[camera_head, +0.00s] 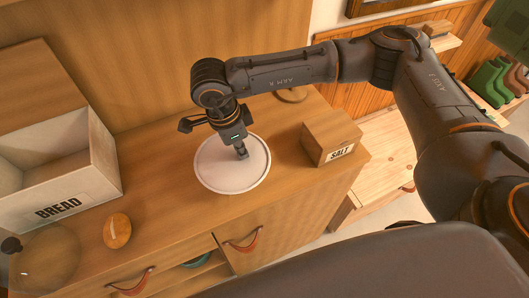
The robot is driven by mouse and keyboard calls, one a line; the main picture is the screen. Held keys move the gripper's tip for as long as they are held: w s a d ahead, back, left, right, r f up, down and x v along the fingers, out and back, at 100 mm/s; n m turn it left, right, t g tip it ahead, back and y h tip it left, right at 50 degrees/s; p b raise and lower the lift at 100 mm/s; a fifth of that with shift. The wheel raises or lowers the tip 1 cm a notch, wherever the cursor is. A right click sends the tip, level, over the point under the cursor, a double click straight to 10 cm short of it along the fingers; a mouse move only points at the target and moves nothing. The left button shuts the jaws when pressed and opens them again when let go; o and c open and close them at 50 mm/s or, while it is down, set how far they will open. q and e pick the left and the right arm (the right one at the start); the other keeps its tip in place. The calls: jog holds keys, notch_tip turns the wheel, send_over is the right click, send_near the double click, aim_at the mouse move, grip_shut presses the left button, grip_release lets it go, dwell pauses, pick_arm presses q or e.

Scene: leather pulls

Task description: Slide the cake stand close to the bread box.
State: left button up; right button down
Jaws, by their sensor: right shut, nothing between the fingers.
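The cake stand (215,177) is a pale round plate with a raised rim on the wooden cabinet top, seen from above; its foot is hidden. The bread box (88,180) is a pale open-topped box marked BREAD at the left. A clear gap of wood lies between it and the stand. My right gripper (242,154) is shut and empty, pointing down over the right half of the stand. I cannot tell whether its tips touch the plate. My left gripper is out of view.
A wooden salt box (318,147) stands right of the stand near the cabinet's right end. An orange-brown egg-shaped thing (117,231) and a clear dome (48,258) with a dark knob are at front left. A round wooden piece (292,95) lies behind.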

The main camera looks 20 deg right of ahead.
aim_at(210, 165)
jog(key=shift+w+a+f+b, duration=0.15)
jog(key=shift+a+f+b, duration=0.25)
jog(key=shift+a+b, duration=0.2)
jog(key=shift+w+a+f+b, duration=0.15)
jog(key=shift+a+f+b, duration=0.2)
jog(key=shift+a+b, duration=0.2)
jog(key=a+b, duration=0.4)
jog(key=a, duration=0.2)
jog(key=a+b, duration=0.1)
jog(key=a, duration=0.1)
jog(key=a+b, duration=0.1)
jog(key=a, duration=0.1)
jog(key=shift+a+r+b, duration=0.2)
jog(key=shift+a+b, duration=0.1)
jog(key=shift+a, duration=0.05)
jog(key=shift+a+r, duration=0.2)
jog(key=shift+a, duration=0.15)
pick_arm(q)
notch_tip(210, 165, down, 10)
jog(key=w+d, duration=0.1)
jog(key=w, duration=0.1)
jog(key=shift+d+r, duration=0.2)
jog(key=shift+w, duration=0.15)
